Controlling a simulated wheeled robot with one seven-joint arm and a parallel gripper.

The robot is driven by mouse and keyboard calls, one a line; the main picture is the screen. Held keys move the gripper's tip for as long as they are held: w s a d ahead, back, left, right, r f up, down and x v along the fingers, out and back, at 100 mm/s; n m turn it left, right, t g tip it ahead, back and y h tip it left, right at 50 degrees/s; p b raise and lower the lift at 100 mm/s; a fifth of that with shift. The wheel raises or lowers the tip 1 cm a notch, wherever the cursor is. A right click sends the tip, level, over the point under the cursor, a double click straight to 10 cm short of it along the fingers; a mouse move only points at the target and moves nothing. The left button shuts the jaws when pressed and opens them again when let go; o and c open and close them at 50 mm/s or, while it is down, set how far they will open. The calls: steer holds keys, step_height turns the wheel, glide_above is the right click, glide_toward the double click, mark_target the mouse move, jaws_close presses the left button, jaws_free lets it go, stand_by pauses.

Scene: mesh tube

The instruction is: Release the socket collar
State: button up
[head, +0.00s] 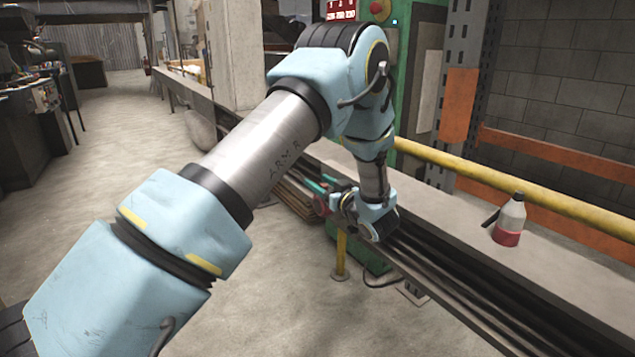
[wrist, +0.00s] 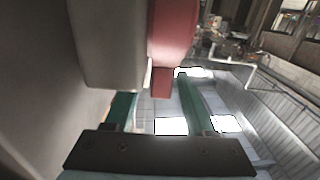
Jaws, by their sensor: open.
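My gripper (head: 322,184) is at the rail by the green cabinet in the head view, with its teal fingers pointing left. In the wrist view my gripper (wrist: 156,98) is open, its two green fingers apart. A red rounded part (wrist: 172,35) with a small tab hanging below it, likely the socket collar, sits against a grey block (wrist: 108,45). The tab shows between the fingers in the picture; I cannot tell whether they touch it. The grey block hides part of the left finger. In the head view a small red part (head: 320,205) shows beside the fingers.
A ledge (head: 460,220) with a yellow rail (head: 520,192) runs along the right. A bottle with red liquid (head: 509,222) stands on it. A green cabinet (head: 425,80) rises behind my arm. The floor (head: 120,130) on the left is open.

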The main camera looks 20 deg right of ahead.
steer(key=shift+w+a, duration=0.15)
steer(key=shift+w, duration=0.55)
jaws_close()
